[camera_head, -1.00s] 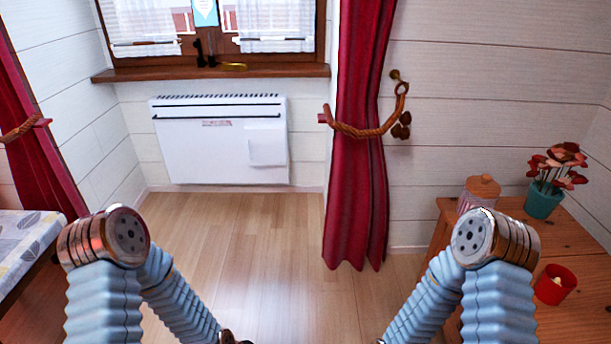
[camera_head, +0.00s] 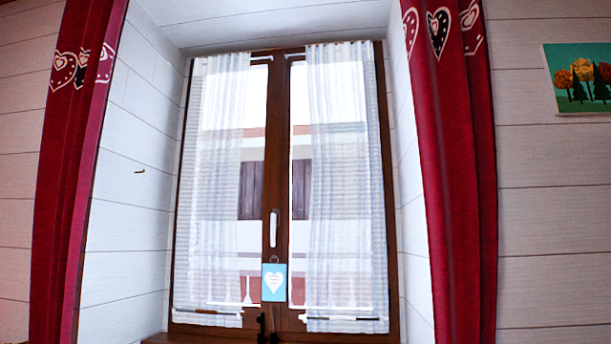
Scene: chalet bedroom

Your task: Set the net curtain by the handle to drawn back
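Two sheer white net curtains hang over the window in the head view, one on each casement. The left net curtain (camera_head: 213,180) covers mostly the left part of its pane, with a bare strip of glass beside the middle frame. The right net curtain (camera_head: 343,190) covers most of its pane, with a narrow bare strip at its left. Each has a thin rod at its lower edge, the left rod (camera_head: 208,311) and the right rod (camera_head: 345,318). I cannot tell which part is the handle. Neither gripper is in view.
Red drapes hang at the left (camera_head: 72,170) and right (camera_head: 455,180) of the window recess. A picture (camera_head: 580,78) hangs on the right wall.

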